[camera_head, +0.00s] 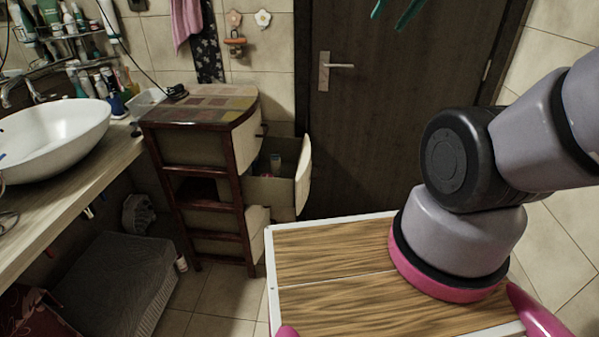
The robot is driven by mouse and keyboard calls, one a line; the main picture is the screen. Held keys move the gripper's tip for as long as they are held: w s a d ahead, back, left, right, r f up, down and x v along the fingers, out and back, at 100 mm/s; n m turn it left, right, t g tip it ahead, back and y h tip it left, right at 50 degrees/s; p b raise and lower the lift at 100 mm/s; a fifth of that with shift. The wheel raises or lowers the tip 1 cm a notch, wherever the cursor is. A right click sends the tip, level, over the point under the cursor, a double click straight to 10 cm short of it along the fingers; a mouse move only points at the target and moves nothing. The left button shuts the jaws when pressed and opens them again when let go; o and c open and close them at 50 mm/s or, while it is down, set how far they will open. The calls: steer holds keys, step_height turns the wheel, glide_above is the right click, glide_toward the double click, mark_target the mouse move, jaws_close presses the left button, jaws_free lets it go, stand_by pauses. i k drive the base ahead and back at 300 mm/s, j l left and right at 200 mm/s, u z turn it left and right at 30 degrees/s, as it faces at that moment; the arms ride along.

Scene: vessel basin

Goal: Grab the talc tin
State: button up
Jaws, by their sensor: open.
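I cannot make out for certain which thing is the talc tin. A small container (276,163) with a dark top stands in the pulled-out upper drawer (268,190) of the wooden cabinet, mostly hidden by the drawer walls. A small white bottle (181,264) stands on the floor by the cabinet's left front leg. Several bottles and tubes (95,80) crowd the area behind the basin; none has a readable label. My gripper is out of view; only my arm links show at right.
The white basin (45,140) sits on a wooden counter (75,200) at left. The cabinet's mosaic top (205,103) holds a dark object (176,92) near its back left edge. A grey box (115,285) is under the counter. A dark door (400,90) is behind. Tiled floor (222,295) lies before the cabinet.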

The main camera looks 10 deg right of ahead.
mark_target(276, 170)
steer(key=i+j+z, duration=0.2)
steer(key=i, duration=0.35)
steer(key=i+j+z, duration=0.25)
steer(key=i+j, duration=0.25)
